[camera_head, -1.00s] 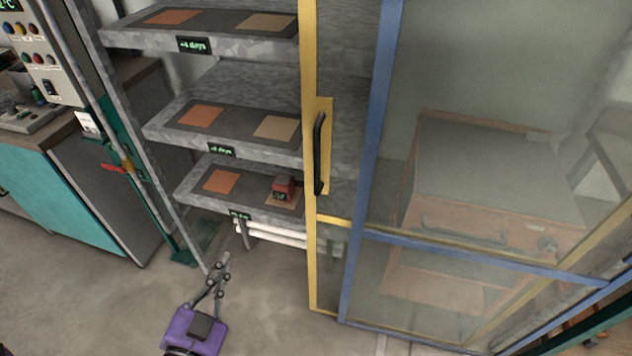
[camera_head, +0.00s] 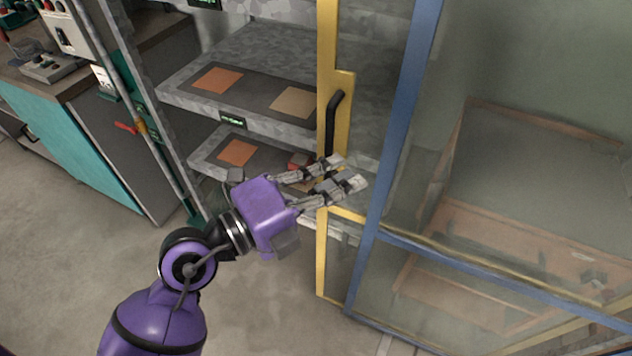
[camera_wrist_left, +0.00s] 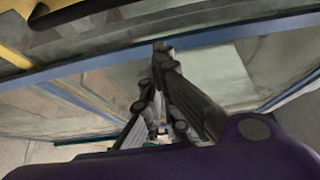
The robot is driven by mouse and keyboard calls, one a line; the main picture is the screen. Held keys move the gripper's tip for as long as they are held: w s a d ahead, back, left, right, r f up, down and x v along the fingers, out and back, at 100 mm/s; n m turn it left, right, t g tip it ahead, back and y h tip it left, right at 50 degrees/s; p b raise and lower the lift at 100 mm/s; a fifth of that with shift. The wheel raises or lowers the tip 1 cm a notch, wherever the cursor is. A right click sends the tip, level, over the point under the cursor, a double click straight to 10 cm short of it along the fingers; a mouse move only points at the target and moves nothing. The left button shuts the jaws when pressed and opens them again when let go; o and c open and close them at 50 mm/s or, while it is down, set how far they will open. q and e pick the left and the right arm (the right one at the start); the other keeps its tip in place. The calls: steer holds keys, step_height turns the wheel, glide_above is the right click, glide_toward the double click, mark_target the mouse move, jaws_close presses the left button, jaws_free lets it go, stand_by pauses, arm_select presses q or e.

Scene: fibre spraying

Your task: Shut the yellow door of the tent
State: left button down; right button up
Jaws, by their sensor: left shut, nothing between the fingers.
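The yellow door (camera_head: 327,52) of the tent is a narrow yellow frame upright, seen beside the blue frame post (camera_head: 396,120) in the head view. The tent's left part stands open and its shelves show. A black handle (camera_head: 331,125) is fixed on the yellow plate. My left gripper (camera_head: 350,172) is shut and empty, with its fingertips just below the handle, in front of the yellow upright. Whether it touches the door cannot be told. In the left wrist view the shut fingers (camera_wrist_left: 160,52) point at the blue bar, and a blurred yellow part and dark bar show at top left.
Grey shelves (camera_head: 180,93) with orange and tan squares stand left of the door. A small red object (camera_head: 297,160) on the lower shelf is partly hidden by my gripper. A teal cabinet (camera_head: 60,150) stands at left. The floor at lower left is clear.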

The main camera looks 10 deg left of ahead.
arm_select(q)
steer(key=w, duration=0.4)
steer(key=shift+w+a, duration=0.2)
steer(key=shift+w, duration=0.15)
arm_select(e)
steer(key=shift+d+f, duration=0.1)
steer(key=shift+f, duration=0.05)
steer(key=shift+w, duration=0.15)
